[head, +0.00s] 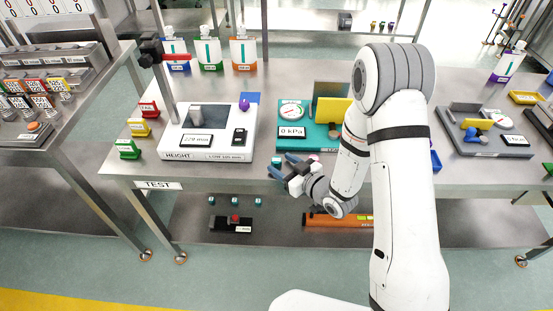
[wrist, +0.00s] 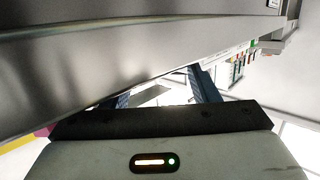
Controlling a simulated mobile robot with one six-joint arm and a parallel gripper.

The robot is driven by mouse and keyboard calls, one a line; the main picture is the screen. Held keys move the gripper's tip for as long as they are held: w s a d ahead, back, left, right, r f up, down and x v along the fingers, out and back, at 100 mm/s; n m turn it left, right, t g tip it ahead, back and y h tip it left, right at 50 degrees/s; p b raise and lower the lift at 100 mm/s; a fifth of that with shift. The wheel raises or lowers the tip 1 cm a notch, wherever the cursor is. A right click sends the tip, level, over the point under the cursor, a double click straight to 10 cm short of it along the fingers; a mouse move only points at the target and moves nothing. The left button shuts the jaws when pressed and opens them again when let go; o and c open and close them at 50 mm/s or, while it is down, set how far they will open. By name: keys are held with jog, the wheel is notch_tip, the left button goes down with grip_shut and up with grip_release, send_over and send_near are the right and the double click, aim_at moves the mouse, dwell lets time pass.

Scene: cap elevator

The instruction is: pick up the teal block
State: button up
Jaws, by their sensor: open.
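Several similar teal blocks (head: 235,201) sit in a row on the lower shelf. In the wrist view my gripper (wrist: 163,92) is open, with a grey metal surface filling much of the picture. No teal block shows there.
The height gauge (head: 208,153) stands left of my gripper. The teal pressure station (head: 291,142) is just behind it. Red, yellow and green holders (head: 130,149) line the table's left side. A black box with a red button (head: 231,224) and an orange item (head: 322,220) lie on the lower shelf.

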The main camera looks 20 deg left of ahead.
aim_at(276, 160)
jog(key=x, duration=0.3)
jog(key=shift+w+a, duration=0.15)
jog(key=c, duration=1.1)
jog(key=shift+r, duration=0.2)
notch_tip(276, 160, up, 10)
jog(key=shift+f, duration=0.1)
dwell(0.4)
